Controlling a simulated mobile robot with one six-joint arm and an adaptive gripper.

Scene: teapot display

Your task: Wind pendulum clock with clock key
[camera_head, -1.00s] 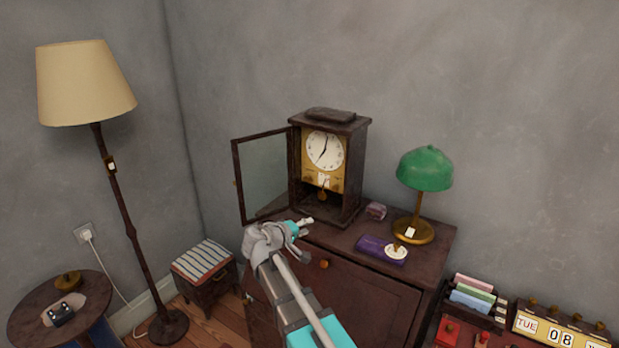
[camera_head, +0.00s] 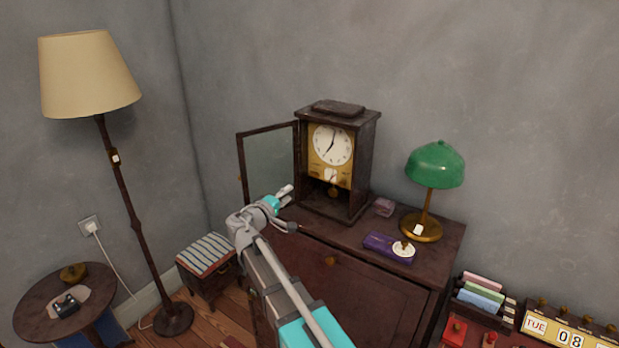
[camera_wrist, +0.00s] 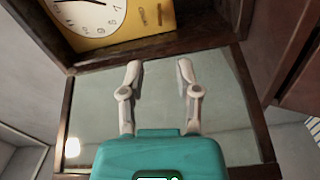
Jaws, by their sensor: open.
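The pendulum clock (camera_head: 361,158) stands upright on the dark wooden cabinet. Its white dial (camera_head: 332,145) sits over a gold panel, with a brass pendulum below. Its glass door (camera_head: 269,163) is swung open to the left. My gripper (camera_head: 287,193) is open in front of the clock's lower left, by the door's lower edge. In the wrist view my gripper (camera_wrist: 158,72) has nothing between its fingers; the glass door (camera_wrist: 215,105) lies behind them and part of the dial (camera_wrist: 90,14) shows upper left. I cannot pick out a clock key for sure.
On the cabinet (camera_head: 375,290), right of the clock, are a small purplish block (camera_head: 384,207), a purple box (camera_head: 381,243) with a round white piece by it, and a green lamp (camera_head: 435,165). A floor lamp (camera_head: 90,75) and striped stool (camera_head: 207,254) stand left.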

